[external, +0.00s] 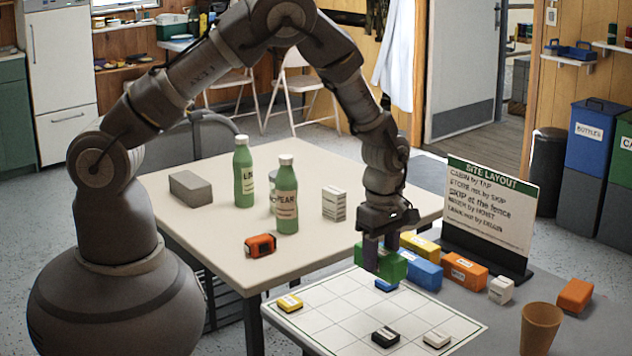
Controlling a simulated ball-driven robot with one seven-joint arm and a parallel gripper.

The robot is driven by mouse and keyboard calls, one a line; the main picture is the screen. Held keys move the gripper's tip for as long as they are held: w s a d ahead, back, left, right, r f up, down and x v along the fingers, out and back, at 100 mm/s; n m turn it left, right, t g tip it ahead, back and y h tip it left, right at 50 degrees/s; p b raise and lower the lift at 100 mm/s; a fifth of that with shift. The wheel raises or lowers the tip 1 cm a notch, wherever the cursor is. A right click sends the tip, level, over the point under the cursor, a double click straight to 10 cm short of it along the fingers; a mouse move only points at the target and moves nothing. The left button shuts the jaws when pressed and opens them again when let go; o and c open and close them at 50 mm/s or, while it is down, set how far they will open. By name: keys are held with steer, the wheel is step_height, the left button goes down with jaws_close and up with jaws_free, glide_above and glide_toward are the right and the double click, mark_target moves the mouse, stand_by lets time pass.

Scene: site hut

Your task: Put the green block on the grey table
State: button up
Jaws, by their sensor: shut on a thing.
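My gripper (381,248) points down and is shut on the green block (393,267). The block is at the far right edge of the white gridded board, beside the blue block (422,271) and in front of the yellow block (419,247). Its fingers cover part of the block. I cannot tell whether the block's underside touches anything or hangs slightly above. The grey table (592,335) is at the lower right, carrying the gridded board and a row of blocks.
The gridded board (328,310) holds small blue, yellow, black and white pieces. An orange block (464,273), white block (501,290), tan cup (541,328) and upright sign (488,208) stand to the right. Bottles (286,200) stand on the cream table (195,225).

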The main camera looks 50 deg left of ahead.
mark_target(390, 259)
steer(key=d, duration=0.1)
steer(key=s+d, duration=0.1)
steer(key=d, duration=0.1)
steer(key=shift+d, duration=0.3)
steer(key=f, duration=0.2)
steer(key=w+f, duration=0.1)
steer(key=f, duration=0.2)
steer(key=shift+d+f, duration=0.1)
steer(key=shift+d, duration=0.1)
steer(key=w+d+b, duration=0.1)
steer(key=w+d, duration=0.1)
steer(key=w, duration=0.2)
steer(key=w+d+f+b, duration=0.1)
steer(key=w+d+b, duration=0.1)
steer(key=w, duration=0.2)
steer(key=w+d+b, duration=0.1)
steer(key=w, duration=0.3)
steer(key=shift+d+f, duration=0.25)
steer(key=shift+d, duration=0.15)
steer(key=shift+w+d+r+b, duration=0.1)
steer(key=shift+w+d+b, duration=0.3)
steer(key=shift+w, duration=0.35)
steer(key=shift+f+b, duration=0.9)
steer(key=shift+f, duration=0.8)
steer(key=shift+f, duration=0.2)
steer(key=o, duration=1.1)
steer(key=shift+o, duration=0.2)
